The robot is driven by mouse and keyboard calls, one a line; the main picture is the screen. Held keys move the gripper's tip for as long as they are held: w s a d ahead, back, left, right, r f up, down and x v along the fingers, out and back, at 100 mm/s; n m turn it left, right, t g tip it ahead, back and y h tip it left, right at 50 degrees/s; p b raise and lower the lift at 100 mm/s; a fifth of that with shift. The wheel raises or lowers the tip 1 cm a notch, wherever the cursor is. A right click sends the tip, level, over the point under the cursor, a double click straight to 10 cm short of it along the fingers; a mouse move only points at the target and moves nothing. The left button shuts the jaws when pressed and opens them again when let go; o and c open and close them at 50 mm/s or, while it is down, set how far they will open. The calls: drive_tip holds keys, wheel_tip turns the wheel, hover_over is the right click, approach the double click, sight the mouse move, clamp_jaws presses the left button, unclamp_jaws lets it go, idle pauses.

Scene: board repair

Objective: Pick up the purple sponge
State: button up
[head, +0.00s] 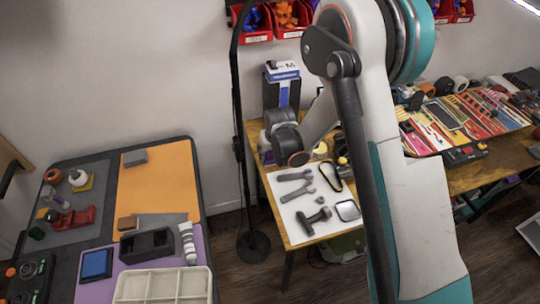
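I cannot make out a purple sponge in the head view. A small grey block (135,158) lies on the orange mat (160,186) on the left table. A brown block (127,224) lies near the front edge of that mat. A flat blue piece (96,263) lies on the purple mat (197,247), beside a black open box (147,245). My arm fills the right-centre of the view and hides part of the second table. No gripper fingers show.
A pale divided tray (147,286) and a white ribbed cylinder (187,243) sit at the left table's front. A wooden table (294,231) holds wrenches on a white sheet (290,185). A black pole stand (254,246) stands between the tables. Red bins (291,30) hang behind.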

wheel_tip(320, 180, up, 20)
drive_tip(key=p, duration=0.5)
drive_tip(key=o, duration=0.4)
drive_tip(key=c, duration=0.3)
